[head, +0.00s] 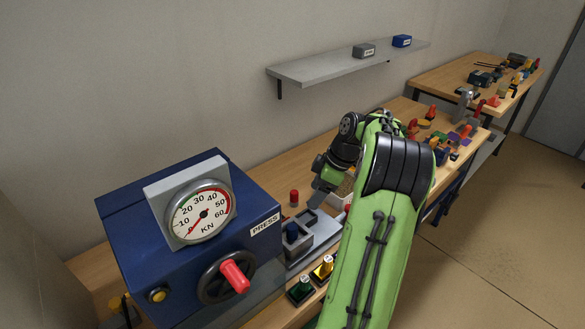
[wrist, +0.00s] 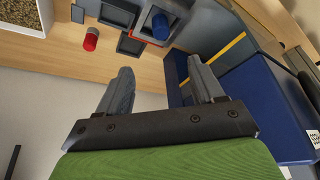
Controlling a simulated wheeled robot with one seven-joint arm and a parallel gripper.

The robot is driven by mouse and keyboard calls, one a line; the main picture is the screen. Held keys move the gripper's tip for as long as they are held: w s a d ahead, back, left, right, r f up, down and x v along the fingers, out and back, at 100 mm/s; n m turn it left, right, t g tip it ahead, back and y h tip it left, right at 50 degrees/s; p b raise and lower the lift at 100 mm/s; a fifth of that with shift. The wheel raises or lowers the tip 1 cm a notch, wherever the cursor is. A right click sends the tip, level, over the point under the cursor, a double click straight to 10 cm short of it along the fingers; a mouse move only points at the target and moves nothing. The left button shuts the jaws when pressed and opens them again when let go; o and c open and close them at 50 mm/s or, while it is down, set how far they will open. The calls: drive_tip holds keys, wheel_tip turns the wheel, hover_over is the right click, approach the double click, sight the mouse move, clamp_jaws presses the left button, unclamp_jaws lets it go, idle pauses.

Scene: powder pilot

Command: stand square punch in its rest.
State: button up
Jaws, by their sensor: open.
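My gripper (wrist: 160,66) is open and empty, its two grey fingers apart over the bench beside the blue press. A red piece with a pale end (wrist: 91,39) is on the wood beside dark square shapes (wrist: 131,44). I cannot tell which piece is the square punch, as their lower ends are unclear.
The blue press (head: 170,260) with its gauge and red-handled wheel stands close on the left. A granule-filled tray (wrist: 20,12) is in the wrist view's corner. A shelf (head: 345,65) hangs behind.

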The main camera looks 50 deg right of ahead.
drive_tip(key=b, duration=0.3)
approach(293, 227)
drive_tip(key=x, duration=0.8)
drive_tip(key=shift+w+f, duration=0.15)
drive_tip(key=shift+f, duration=0.25)
